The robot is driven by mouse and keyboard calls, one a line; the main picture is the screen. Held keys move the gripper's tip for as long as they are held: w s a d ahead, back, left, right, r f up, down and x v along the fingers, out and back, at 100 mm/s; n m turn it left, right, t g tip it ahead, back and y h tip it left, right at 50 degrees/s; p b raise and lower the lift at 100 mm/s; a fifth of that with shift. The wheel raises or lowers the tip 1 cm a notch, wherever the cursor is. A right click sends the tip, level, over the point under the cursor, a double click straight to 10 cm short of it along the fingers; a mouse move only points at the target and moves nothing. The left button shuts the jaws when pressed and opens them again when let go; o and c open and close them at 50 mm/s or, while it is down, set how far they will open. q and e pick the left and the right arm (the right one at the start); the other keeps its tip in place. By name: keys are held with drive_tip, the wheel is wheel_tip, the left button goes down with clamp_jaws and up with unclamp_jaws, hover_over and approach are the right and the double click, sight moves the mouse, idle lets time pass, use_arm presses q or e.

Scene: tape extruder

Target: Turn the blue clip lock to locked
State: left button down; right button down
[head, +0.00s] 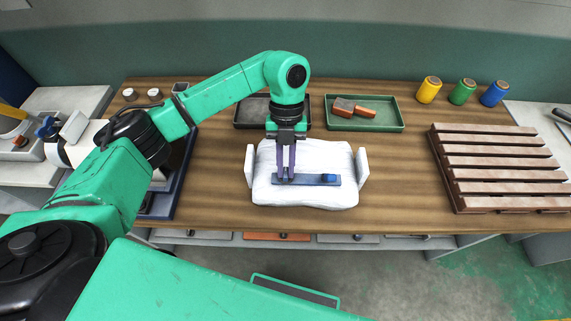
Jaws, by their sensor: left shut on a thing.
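A flat blue-grey strip (308,181) lies across the white bag (307,198) in the middle of the table. It looks like the clip, with a brighter blue block (328,177) at its right end. My left gripper (286,178) points straight down over the left part of the strip. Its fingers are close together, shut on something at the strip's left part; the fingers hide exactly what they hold. I cannot tell the lock state of the clip from this view. My right gripper is not in view.
White upright plates (362,169) flank the bag. Behind it are a dark tray (252,112) and a green tray (392,125) holding a brown-headed tool. Yellow, green and blue spools (462,92) stand back right. A slatted wooden pallet (497,165) lies at right.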

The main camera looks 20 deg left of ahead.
use_arm(q)
drive_tip(key=c, duration=0.9)
unclamp_jaws()
drive_tip(key=shift+d, duration=0.1)
drive_tip(key=shift+o, duration=0.2)
drive_tip(key=shift+w+r, duration=0.15)
drive_tip(key=shift+r, duration=0.2)
drive_tip(key=v, duration=1.4)
drive_tip(key=shift+p, duration=0.3)
